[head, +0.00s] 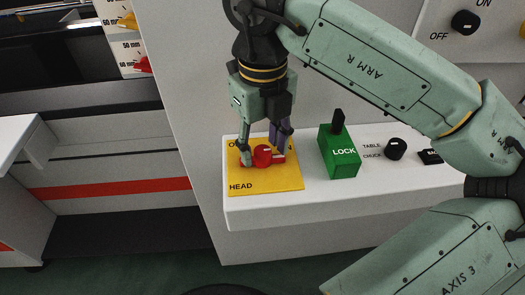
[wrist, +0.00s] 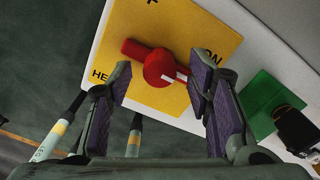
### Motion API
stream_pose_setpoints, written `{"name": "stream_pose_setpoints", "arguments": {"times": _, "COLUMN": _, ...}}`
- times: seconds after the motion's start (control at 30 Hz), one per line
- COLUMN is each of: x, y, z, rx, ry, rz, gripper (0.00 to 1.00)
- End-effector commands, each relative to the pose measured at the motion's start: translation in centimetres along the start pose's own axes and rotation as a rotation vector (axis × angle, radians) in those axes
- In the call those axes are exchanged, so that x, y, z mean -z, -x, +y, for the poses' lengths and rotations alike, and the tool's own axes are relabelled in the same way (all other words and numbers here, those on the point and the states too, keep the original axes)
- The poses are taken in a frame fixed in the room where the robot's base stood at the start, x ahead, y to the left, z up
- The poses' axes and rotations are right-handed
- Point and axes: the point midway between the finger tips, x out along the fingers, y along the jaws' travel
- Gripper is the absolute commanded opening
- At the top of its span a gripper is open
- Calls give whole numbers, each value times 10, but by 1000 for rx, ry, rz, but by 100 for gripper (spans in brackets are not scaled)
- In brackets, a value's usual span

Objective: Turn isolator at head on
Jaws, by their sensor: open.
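The head isolator is a red rotary knob (head: 263,155) on a yellow plate (head: 265,183) marked HEAD, at the left end of a white panel. In the wrist view the red knob (wrist: 157,66) shows a white mark on its right end, pointing towards the lower right, below the letters ON on the yellow plate (wrist: 200,30). My gripper (head: 264,158) points down over the knob with its fingers apart, one on each side. In the wrist view my gripper (wrist: 160,85) is open, with the knob between and just beyond the fingertips. I cannot tell whether either finger touches it.
A green LOCK block (head: 339,152) with a black lever stands right of the yellow plate. A black TABLE/CHUCK knob (head: 395,149) is further right on the white panel (head: 300,207). Another black knob (head: 465,22) marked ON and OFF is at the upper right.

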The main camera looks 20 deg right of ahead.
Motion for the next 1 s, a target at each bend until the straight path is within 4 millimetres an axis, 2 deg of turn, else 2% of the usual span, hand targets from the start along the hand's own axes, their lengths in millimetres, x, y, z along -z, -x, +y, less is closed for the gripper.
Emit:
{"name": "stream_pose_setpoints", "arguments": {"times": 0.33, "x": 0, "y": -4, "z": 0, "rx": 0, "ry": 0, "rz": 0, "gripper": 46}}
{"name": "stream_pose_setpoints", "arguments": {"times": 1.0, "x": 0, "y": -4, "z": 0, "rx": 1, "ry": -1, "rz": 0, "gripper": 2}}
